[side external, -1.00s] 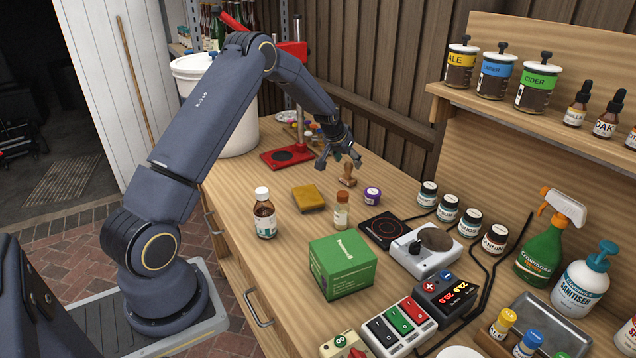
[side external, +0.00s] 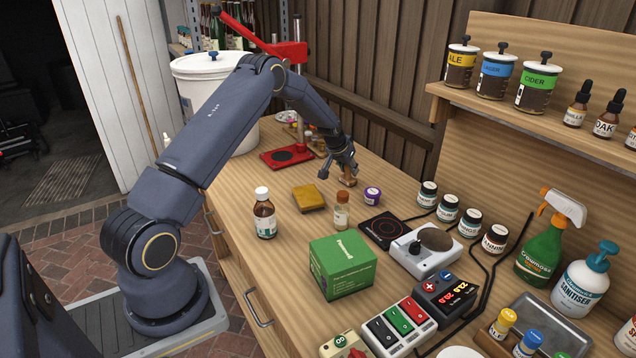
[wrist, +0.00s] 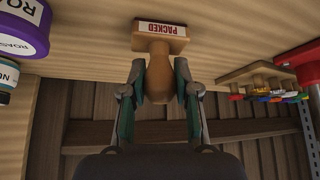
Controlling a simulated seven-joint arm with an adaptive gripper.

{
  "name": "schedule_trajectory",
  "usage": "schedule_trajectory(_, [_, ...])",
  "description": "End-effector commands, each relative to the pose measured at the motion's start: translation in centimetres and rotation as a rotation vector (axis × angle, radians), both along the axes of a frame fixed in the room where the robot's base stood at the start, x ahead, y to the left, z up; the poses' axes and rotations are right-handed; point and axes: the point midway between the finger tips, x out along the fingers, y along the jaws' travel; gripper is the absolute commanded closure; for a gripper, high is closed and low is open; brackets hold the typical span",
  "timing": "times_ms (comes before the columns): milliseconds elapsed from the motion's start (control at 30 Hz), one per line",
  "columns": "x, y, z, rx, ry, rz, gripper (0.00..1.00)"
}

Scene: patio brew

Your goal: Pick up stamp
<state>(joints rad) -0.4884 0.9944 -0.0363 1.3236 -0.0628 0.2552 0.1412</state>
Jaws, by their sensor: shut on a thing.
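The stamp (side external: 348,180) has a tan wooden handle and a flat base, and it is on the wooden bench. In the wrist view its base (wrist: 160,44) carries a label reading "PACKED". My gripper (side external: 345,172) is around the handle from above. In the wrist view its two green-lined fingers (wrist: 159,72) are shut on the handle (wrist: 158,82), one on each side. In the side view my fingers hide most of the handle. The base appears to be at bench level, but I cannot tell whether it touches.
A purple-lidded jar (side external: 372,196) stands close right of the stamp. A red capper stand (side external: 288,156) is behind to the left. A black hot plate (side external: 382,230) lies to the right.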

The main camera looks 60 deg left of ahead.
Motion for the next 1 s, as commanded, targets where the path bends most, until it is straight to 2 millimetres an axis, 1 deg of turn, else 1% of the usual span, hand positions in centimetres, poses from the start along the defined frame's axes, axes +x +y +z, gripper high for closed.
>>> schedule_trajectory(33, [0.0, 0.0, 0.0, 0.000, 0.000, 0.000, 0.85])
schedule_trajectory(167, [0.0, 0.0, 0.0, 0.000, 0.000, 0.000, 0.98])
schedule_trajectory(200, [0.0, 0.0, 0.0, 0.000, 0.000, 0.000, 1.00])
schedule_trajectory(433, [0.0, 0.0, 0.1, 0.000, -0.001, 0.000, 1.00])
schedule_trajectory(567, [0.0, 0.0, 0.6, 0.001, -0.002, 0.000, 1.00])
schedule_trajectory(667, [0.1, 0.0, 1.6, 0.002, -0.002, 0.001, 1.00])
schedule_trajectory(767, [0.1, 0.0, 3.4, 0.003, -0.003, 0.000, 1.00])
schedule_trajectory(867, [-1.7, -0.7, 5.5, 0.002, -0.002, 0.001, 1.00])
schedule_trajectory(1000, [-4.5, -1.8, 9.2, 0.002, -0.003, 0.001, 1.00])
